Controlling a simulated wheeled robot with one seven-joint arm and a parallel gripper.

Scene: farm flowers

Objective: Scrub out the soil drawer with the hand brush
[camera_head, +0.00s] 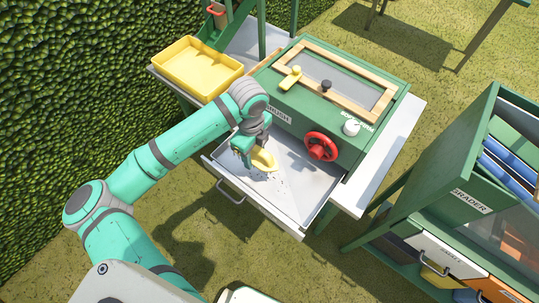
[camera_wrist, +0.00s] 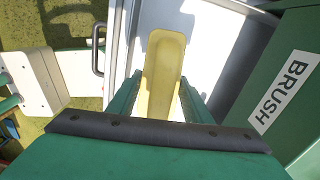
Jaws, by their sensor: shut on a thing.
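The soil drawer (camera_head: 298,202) is pulled out from the front of the green machine, with a grey handle on its front. Dark specks of soil lie on its pale floor. My gripper (camera_head: 243,154) is over the left part of the drawer. It is shut on the yellow hand brush (camera_head: 264,160), which reaches down toward the drawer floor. In the wrist view the brush (camera_wrist: 163,75) stands out between my two green fingers (camera_wrist: 160,98). Its bristles are hidden, and I cannot tell whether it touches the floor.
The green machine (camera_head: 345,118) has a red handwheel (camera_head: 320,146), a white knob (camera_head: 351,128) and a BRUSH label (camera_wrist: 284,92). A yellow tray (camera_head: 197,68) sits on the left. A green grader cabinet (camera_head: 448,190) stands on the right. A hedge (camera_head: 60,90) borders the left; grass lies in front.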

